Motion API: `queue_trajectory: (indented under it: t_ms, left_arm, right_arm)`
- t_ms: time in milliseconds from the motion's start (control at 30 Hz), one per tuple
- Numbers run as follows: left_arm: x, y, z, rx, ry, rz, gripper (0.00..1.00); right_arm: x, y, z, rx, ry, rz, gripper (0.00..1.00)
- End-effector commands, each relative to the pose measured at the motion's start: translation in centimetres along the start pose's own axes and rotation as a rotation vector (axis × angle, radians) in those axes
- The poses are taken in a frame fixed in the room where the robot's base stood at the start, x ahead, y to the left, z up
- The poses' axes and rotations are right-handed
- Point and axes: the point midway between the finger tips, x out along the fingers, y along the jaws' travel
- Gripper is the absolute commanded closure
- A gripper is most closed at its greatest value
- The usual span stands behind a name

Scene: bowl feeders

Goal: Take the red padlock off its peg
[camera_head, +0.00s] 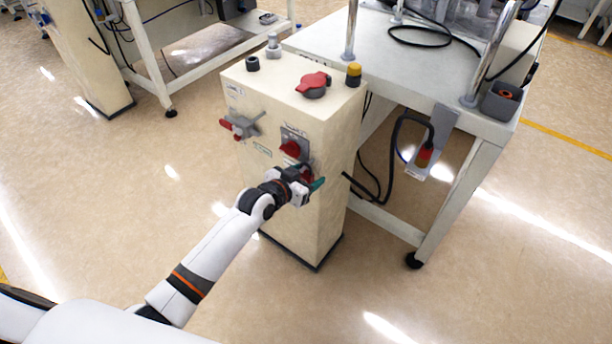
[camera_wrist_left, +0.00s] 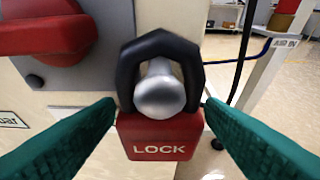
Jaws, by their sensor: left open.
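The red padlock (camera_wrist_left: 160,140), marked LOCK, hangs by its black shackle (camera_wrist_left: 160,42) around a silver round-headed peg (camera_wrist_left: 159,92) on the cabinet's front. In the head view the padlock (camera_head: 306,174) is partly hidden by my left gripper. My left gripper (camera_head: 311,193) is open. In the left wrist view its green fingers (camera_wrist_left: 160,112) stand on either side of the padlock's upper body, close to it; I cannot tell whether they touch it. My right gripper is not in view.
A red rotary switch (camera_head: 290,149) sits just above the padlock; it also shows in the left wrist view (camera_wrist_left: 45,30). The cream cabinet (camera_head: 325,225) has a red-handled part (camera_head: 240,125) at left. A white table (camera_head: 430,55) and black cables stand to the right.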

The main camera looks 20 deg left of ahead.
Motion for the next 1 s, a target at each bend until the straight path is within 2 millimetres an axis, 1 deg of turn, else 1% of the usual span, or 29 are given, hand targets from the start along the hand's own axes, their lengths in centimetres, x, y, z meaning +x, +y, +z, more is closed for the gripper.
queue_trajectory:
  t_ms: [67,300,367,633,767,800,867,1000]
  left_arm:
    - [0.0,0.0,0.0,0.000,0.000,0.000,0.36]
    - [-0.1,0.0,0.0,0.000,0.001,0.000,0.76]
    - [-0.1,0.0,0.0,0.000,0.001,0.000,0.85]
    - [-0.1,0.0,0.1,0.000,0.000,0.000,0.86]
    - [-0.2,0.0,0.5,0.000,0.000,0.000,0.86]
    - [-0.3,0.0,0.7,0.000,0.000,0.000,0.86]
    - [-1.0,0.1,0.2,0.001,0.003,0.001,0.86]
    - [-3.4,0.0,-0.6,0.002,0.003,0.000,0.86]
  right_arm:
    - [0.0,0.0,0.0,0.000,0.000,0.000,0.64]
    - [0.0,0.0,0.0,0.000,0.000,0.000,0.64]
    - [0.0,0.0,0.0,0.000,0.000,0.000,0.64]
    - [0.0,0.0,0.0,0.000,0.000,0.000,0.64]
    - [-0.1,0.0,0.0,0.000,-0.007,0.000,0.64]
    - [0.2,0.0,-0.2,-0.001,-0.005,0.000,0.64]
    - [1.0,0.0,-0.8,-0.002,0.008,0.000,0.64]
    - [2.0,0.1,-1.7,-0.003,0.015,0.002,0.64]
